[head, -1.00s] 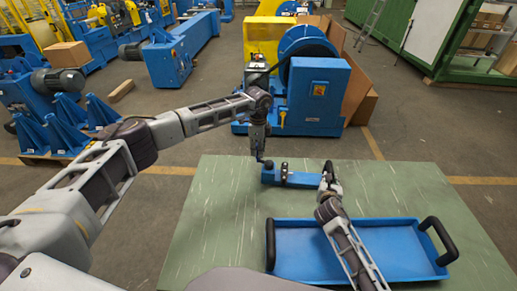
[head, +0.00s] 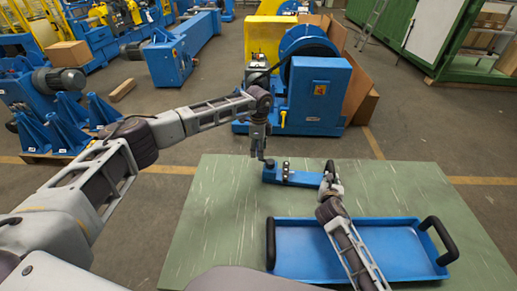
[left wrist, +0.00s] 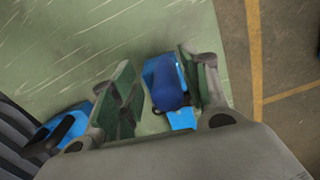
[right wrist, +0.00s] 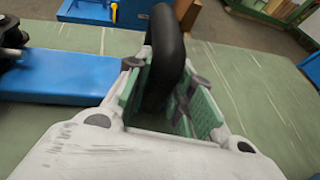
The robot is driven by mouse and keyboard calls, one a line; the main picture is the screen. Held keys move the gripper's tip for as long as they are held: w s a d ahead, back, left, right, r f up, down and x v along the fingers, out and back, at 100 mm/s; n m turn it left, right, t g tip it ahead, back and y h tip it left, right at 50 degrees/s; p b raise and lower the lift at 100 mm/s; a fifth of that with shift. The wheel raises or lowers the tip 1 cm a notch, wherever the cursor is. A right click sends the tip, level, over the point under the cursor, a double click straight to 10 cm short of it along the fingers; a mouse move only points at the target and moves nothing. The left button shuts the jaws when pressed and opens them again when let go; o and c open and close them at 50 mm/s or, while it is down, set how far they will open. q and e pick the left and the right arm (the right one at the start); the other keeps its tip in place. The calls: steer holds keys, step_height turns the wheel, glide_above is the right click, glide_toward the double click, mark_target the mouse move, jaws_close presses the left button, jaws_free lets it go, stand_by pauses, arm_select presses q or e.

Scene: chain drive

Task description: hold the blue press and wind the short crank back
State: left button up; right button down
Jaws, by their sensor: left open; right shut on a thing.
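The blue press (head: 300,179) lies on the green table, left of the right gripper. The short crank's dark knob (head: 269,163) shows small at its left end. My left gripper (head: 262,157) points down at that end and is open. In the left wrist view, a rounded dark blue knob (left wrist: 170,85) lies between its spread pads, with lighter blue parts behind. Whether the pads touch it I cannot tell. My right gripper (head: 331,184) is shut on the black upright handle (right wrist: 165,50) at the right end of the press. The crank arm is mostly hidden.
A blue tray (head: 345,221) with black end handles stands at the table's front, under my right arm. Bare green tabletop (head: 215,215) is free to the left. A blue machine (head: 318,95) stands behind the table.

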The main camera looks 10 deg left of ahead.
arm_select(q)
steer(key=shift+r, duration=6)
arm_select(e)
steer(key=shift+a, duration=0.15)
steer(key=c, duration=1.1)
jaws_free()
steer(key=shift+c, duration=0.2)
steer(key=shift+s, duration=0.15)
steer(key=d+v, duration=0.1)
steer(key=v, duration=1)
steer(key=shift+s+a+r, duration=0.15)
steer(key=shift+s+a, duration=0.2)
steer(key=shift+a, duration=0.15)
arm_select(q)
steer(key=shift+s+f, duration=0.1)
steer(key=shift+s, duration=0.05)
arm_select(e)
steer(key=shift+s, duration=0.15)
